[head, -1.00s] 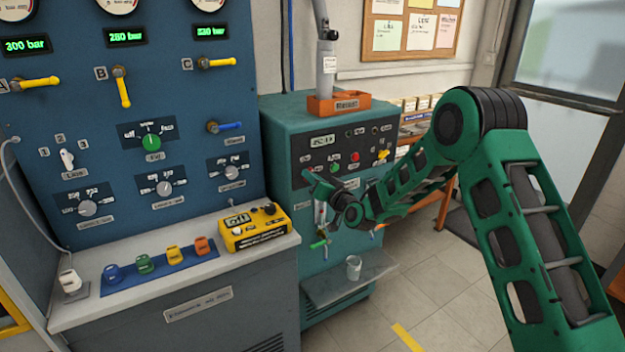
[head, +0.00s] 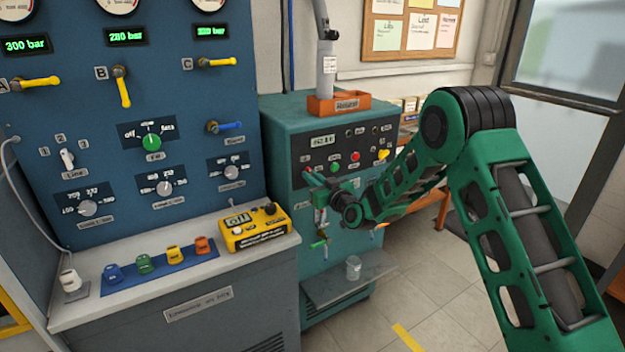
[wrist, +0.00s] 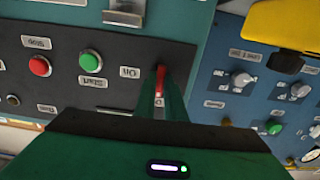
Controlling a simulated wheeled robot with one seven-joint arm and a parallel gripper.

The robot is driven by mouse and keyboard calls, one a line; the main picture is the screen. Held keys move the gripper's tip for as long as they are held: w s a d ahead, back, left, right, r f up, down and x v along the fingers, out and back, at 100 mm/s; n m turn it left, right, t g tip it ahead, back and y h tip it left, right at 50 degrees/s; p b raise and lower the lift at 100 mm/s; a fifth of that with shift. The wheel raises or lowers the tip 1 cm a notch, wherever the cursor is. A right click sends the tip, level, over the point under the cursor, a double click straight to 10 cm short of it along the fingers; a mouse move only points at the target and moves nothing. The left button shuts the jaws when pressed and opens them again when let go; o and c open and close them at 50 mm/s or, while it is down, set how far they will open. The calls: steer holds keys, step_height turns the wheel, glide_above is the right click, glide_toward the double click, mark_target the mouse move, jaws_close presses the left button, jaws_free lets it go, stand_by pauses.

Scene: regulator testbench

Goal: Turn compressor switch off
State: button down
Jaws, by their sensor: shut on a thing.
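The compressor is a teal cabinet (head: 282,150) with a dark control panel (head: 340,143) on its front, in the middle of the head view. The compressor switch (wrist: 161,76) is a small red lever at the panel's end in the wrist view, beside the "On" label (wrist: 130,72). My gripper (wrist: 160,94) is shut on this switch, its two fingers around the lever. The fingers hide the lower part of the switch.
A red button (wrist: 40,66) and a green start button (wrist: 90,61) sit beside the switch. A yellow device (head: 252,229) lies on the bench to the left. A glass (head: 353,267) stands on the shelf below my arm. The floor at right is open.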

steer(key=shift+d+f, duration=0.25)
steer(key=shift+f, duration=0.15)
steer(key=c, duration=1.9)
jaws_free()
steer(key=shift+c, duration=0.2)
steer(key=shift+o, duration=0.6)
steer(key=shift+a+r, duration=0.15)
steer(key=shift+r, duration=0.05)
steer(key=v, duration=1)
steer(key=shift+s+d, duration=0.2)
steer(key=shift+d, duration=0.1)
